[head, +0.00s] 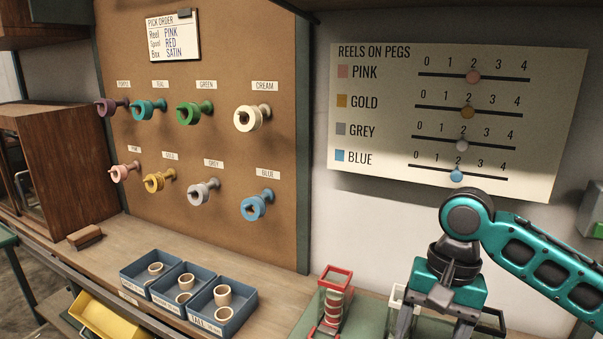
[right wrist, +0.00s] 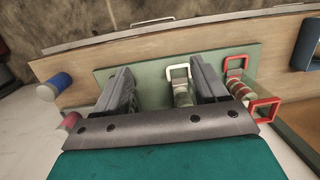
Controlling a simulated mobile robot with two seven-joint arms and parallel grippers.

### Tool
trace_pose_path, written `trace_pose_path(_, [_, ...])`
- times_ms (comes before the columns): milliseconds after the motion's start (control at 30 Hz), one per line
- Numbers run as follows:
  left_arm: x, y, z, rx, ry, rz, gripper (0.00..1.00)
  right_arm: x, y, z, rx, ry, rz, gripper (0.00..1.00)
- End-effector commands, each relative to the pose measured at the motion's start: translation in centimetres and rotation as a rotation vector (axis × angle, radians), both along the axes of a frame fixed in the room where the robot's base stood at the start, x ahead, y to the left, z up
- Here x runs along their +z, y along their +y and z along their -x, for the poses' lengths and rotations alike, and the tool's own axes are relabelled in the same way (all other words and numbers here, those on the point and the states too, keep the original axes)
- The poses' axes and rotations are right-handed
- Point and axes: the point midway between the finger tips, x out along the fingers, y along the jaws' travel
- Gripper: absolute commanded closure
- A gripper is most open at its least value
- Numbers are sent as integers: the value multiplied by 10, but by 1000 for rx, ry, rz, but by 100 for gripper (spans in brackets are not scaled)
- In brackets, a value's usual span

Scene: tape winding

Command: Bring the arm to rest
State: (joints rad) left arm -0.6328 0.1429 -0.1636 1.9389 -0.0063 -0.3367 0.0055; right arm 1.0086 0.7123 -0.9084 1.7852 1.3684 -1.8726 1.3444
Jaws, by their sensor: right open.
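My right arm (head: 545,252) comes in from the right in the head view. Its gripper (head: 435,324) points down over the green mat (head: 372,326) on the bench, with its fingertips cut off by the lower edge. In the right wrist view the right gripper (right wrist: 160,70) is open, its two dark fingers apart. A white-framed holder (right wrist: 178,71) stands beyond, by the right finger, and I see nothing held between the fingers. A red-framed holder with a striped stack (right wrist: 238,88) stands right of that finger. My left gripper is not in view.
A pegboard (head: 225,150) carries several coloured reels on labelled pegs. Blue trays (head: 150,272) with pale rings stand on the bench, with a yellow bin (head: 105,320) below. A red-framed holder (head: 331,300) stands close left of my right gripper. A reel chart (head: 400,175) hangs behind.

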Motion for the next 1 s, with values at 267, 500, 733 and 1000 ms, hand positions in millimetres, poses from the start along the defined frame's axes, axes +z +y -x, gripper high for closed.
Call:
trace_pose_path(267, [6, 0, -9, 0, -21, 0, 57, -66, 54, 35, 300, -133, -117, 28])
trace_pose_path(500, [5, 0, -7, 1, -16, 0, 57, -104, 83, 72, 471, -305, -203, 28])
trace_pose_path(733, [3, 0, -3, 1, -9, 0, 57, -128, 76, 107, 528, -449, -180, 28])
trace_pose_path(1000, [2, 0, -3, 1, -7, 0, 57, -148, 29, 154, 544, -498, -11, 28])
